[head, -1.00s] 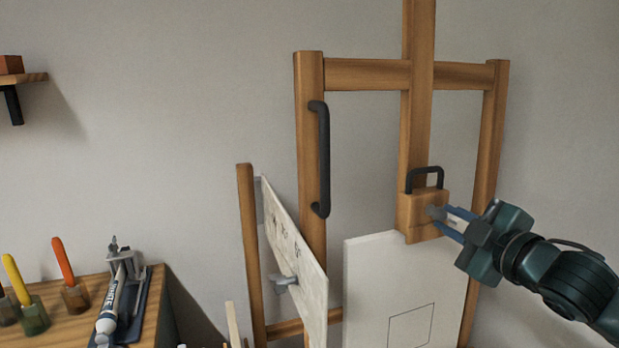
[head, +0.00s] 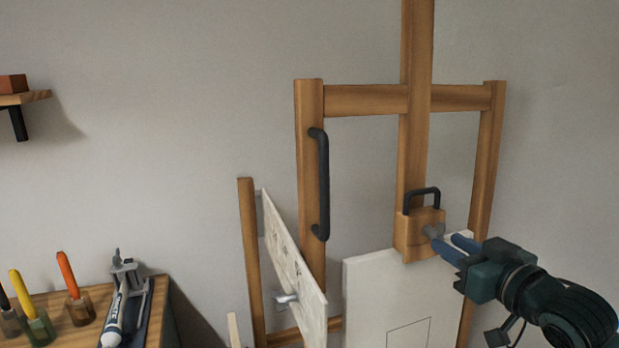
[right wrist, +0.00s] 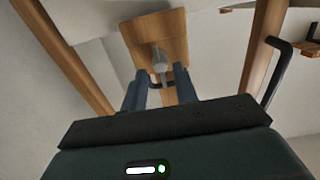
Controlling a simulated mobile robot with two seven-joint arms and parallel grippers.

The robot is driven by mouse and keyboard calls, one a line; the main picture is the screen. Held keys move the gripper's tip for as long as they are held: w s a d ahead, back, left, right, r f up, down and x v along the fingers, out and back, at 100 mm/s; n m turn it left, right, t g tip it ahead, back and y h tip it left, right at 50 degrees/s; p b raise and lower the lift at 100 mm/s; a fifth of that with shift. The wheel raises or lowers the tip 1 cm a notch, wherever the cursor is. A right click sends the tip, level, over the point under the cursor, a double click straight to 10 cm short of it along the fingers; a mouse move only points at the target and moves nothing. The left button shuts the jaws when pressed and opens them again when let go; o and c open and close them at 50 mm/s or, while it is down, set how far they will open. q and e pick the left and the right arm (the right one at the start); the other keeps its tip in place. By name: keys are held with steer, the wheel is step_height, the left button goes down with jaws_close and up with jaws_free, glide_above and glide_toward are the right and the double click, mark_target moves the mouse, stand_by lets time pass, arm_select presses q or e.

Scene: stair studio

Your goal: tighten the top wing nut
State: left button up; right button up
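The top wing nut (head: 433,231), a small grey piece, sits on the front of the wooden clamp block (head: 408,240) on the easel's mast. My right gripper (head: 448,240) is at the nut from the lower right, its two blue fingers apart. In the right wrist view, the wing nut (right wrist: 160,63) shows ahead, between the lines of the open fingers (right wrist: 160,88), with a visible gap to each. My left gripper is not in view.
A black handle (head: 423,192) tops the block, and a white canvas (head: 375,290) stands below. A long black handle (head: 320,185) is on the easel's left post. A leaning panel (head: 293,262) stands left. A side table (head: 60,305) holds markers and a paint tube.

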steer(key=v, duration=0.4)
steer(key=shift+s+d, duration=0.1)
steer(key=shift+s, duration=0.2)
steer(key=s+a+f+m+g+h, duration=0.1)
steer(key=s+f, duration=0.1)
steer(key=f, duration=0.9)
steer(key=s+a+f+m+g+h, duration=0.1)
steer(key=s+f+g, duration=0.1)
steer(key=f, duration=0.9)
steer(key=s+a+f+g, duration=0.1)
steer(key=s+a+f, duration=0.2)
steer(key=s+f, duration=0.4)
steer(key=s+a+f+g, duration=0.2)
steer(key=s+a+f, duration=0.2)
steer(key=s+f, duration=0.4)
step_height(320, 180, down, 3)
steer(key=shift+a+f+n+h, duration=0.15)
steer(key=shift+n+h, duration=0.25)
